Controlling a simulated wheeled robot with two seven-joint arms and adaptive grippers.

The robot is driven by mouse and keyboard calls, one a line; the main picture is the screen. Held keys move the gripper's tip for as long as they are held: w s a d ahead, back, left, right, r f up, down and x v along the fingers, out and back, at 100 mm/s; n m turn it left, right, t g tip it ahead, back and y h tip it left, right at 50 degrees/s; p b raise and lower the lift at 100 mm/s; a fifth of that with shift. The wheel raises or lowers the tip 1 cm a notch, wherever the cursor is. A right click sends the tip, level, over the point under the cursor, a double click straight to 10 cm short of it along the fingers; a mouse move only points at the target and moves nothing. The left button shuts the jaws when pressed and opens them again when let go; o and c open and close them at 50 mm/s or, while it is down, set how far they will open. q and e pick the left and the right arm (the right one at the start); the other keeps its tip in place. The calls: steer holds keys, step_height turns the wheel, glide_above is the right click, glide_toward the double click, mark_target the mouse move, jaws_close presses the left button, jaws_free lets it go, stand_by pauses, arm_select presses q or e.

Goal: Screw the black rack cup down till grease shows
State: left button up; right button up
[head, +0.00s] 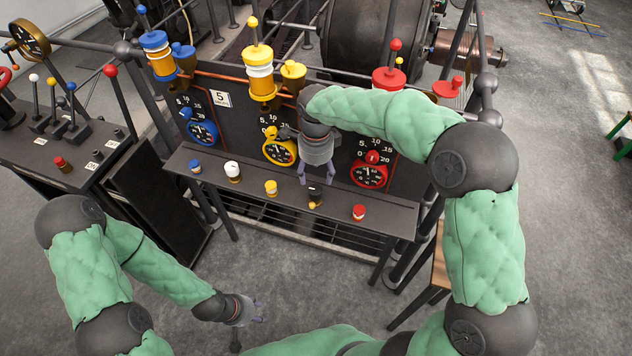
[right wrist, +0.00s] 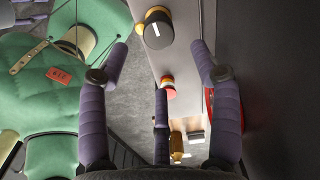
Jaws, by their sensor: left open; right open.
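The black rack cup (head: 315,193) sits upright on the grey rack shelf (head: 350,203), between the yellow cup (head: 271,187) and the red cup (head: 359,212). Its black cap with a white mark and brass-coloured base also show at the top of the right wrist view (right wrist: 157,31). My right gripper (head: 317,174) is open and empty, just above and behind the black cup, fingers apart from it. The fingers also show spread in the right wrist view (right wrist: 160,58). My left gripper (head: 256,311) is open and empty, low in front of the shelf. No grease is visible.
A blue cup (head: 195,166) and a white cup (head: 232,171) stand further left on the shelf. Behind rises a panel with blue, yellow and red gauges (head: 369,170) and tall lubricators (head: 260,75). A lever console (head: 60,150) stands left. The floor in front is clear.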

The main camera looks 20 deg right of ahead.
steer(key=shift+r, duration=2.05)
steer(key=shift+s, duration=0.1)
